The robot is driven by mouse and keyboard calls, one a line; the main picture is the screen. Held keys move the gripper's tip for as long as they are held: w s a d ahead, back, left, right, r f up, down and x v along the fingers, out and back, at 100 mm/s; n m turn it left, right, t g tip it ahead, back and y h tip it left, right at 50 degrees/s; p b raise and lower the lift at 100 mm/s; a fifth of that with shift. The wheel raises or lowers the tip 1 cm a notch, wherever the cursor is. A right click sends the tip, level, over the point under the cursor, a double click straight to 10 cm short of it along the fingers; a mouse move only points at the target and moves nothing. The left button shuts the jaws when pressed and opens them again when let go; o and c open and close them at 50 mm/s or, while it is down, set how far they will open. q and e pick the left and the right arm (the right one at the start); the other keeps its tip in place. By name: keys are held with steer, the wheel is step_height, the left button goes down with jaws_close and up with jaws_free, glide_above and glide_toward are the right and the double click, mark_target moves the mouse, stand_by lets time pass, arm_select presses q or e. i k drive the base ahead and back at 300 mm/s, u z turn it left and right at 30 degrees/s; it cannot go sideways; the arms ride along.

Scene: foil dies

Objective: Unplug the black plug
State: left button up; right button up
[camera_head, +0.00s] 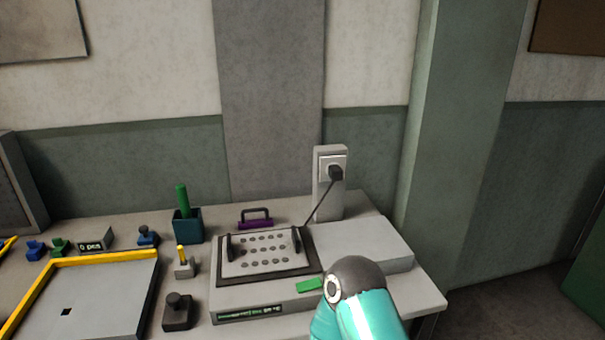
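The black plug (336,173) sits in a white socket (326,166) on the front of a pale upright post (328,208) at the back right of the table. A dark cord (319,205) runs from the plug down and left to the grey machine (265,253) with a perforated plate. A teal arm part of mine with a dark rounded joint (358,277) rises at the bottom, in front of the machine and below the plug, apart from it. Neither gripper's fingers show in this view.
A grey box surface (375,242) lies right of the machine. The wall is close behind the post.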

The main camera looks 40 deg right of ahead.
mark_target(335, 173)
steer(key=u, duration=0.45)
steer(key=k, duration=1.5)
steer(key=z, duration=0.75)
steer(key=i, duration=1.35)
steer(key=z, duration=0.05)
